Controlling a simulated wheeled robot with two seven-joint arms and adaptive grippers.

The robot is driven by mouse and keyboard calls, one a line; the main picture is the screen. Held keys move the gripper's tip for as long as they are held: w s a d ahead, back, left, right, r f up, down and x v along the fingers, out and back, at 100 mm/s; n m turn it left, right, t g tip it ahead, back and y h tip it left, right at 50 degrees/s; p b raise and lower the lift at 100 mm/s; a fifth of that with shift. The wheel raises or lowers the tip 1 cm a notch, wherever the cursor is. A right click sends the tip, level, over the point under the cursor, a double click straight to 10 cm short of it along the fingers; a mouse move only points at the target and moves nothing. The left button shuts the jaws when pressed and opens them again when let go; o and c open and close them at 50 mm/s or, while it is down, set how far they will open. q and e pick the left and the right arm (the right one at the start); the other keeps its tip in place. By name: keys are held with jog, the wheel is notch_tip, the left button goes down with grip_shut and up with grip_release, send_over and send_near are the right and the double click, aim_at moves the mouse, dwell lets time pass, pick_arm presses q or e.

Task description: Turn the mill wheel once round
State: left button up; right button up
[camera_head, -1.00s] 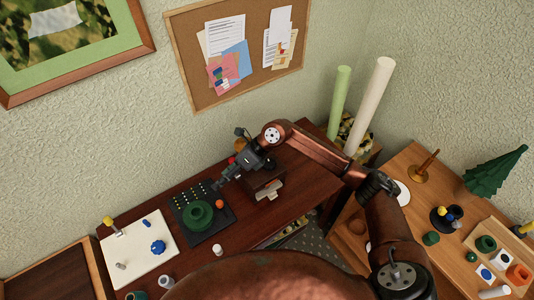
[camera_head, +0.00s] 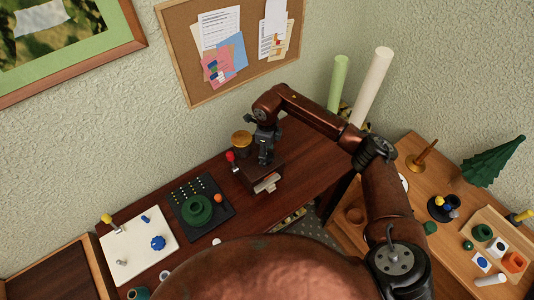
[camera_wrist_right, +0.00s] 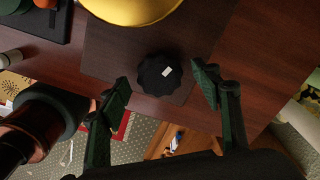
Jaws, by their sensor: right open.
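In the right wrist view a dark wheel with a scalloped rim (camera_wrist_right: 152,82) and a small white mark lies below my right gripper. It sits on a dark brown base (camera_wrist_right: 112,55). My right gripper (camera_wrist_right: 163,84) is open, its fingers apart on either side of the wheel in that view. Whether they touch it cannot be told. In the head view my right gripper (camera_head: 265,158) points down over the brown box (camera_head: 247,174) on the desk and hides the wheel. My left gripper is not in view.
Beside the box stand a golden round-topped thing (camera_head: 241,139) and a red knob (camera_head: 230,156). Left of it are a black tray (camera_head: 215,183) with a green ring (camera_head: 197,209) and a white board (camera_head: 130,262). A side table (camera_head: 418,195) with objects stands right.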

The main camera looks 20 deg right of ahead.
jog(key=shift+f, duration=0.3)
jog(key=shift+c, duration=0.5)
jog(key=c, duration=1.1)
jog(key=shift+o, duration=0.2)
jog(key=shift+m, duration=0.4)
